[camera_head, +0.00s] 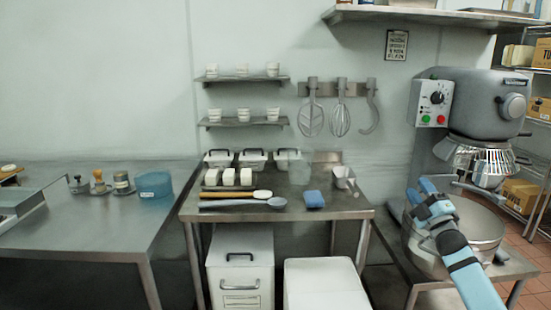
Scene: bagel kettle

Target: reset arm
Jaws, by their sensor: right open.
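My right gripper (420,191) shows at the lower right, on a light blue arm that comes in from the bottom right corner. It is open, with nothing seen between its fingers. It appears in front of the left rim of the metal mixer bowl (478,222); I cannot tell how far it is from the bowl. My left gripper is not in view.
The grey mixer (470,105) stands above the bowl. The middle steel table (345,207) holds a blue sponge (314,199), a ladle (272,203), white blocks and lidded containers. The left steel table (90,232) holds a blue tub (153,185). White bins stand below.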

